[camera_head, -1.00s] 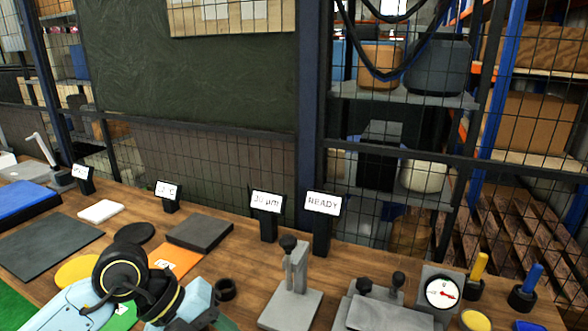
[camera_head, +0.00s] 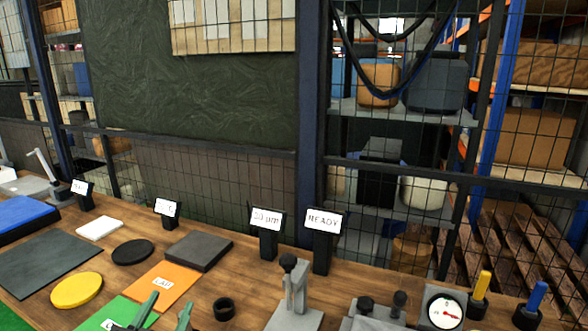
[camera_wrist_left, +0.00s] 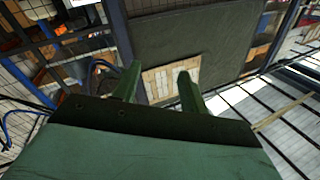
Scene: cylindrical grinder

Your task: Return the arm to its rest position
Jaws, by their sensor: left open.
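My left gripper (camera_head: 165,312) shows at the bottom edge of the head view, with only its two green fingers in sight. The fingers stand apart with nothing between them, over the front of the bench near the green mat (camera_head: 108,318). In the left wrist view the open fingers (camera_wrist_left: 158,85) point toward the mesh fence and the dark board (camera_wrist_left: 190,35), with no object between them. The rest of the left arm is hidden below the head view. My right gripper is not in either view.
The wooden bench (camera_head: 215,285) holds an orange LAP mat (camera_head: 160,285), a yellow disc (camera_head: 76,290), a black disc (camera_head: 133,252), a dark block (camera_head: 198,250) and a small black ring (camera_head: 224,308). A grey stand (camera_head: 295,290) and a dial gauge (camera_head: 444,311) stand to the right. Mesh fencing closes the back.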

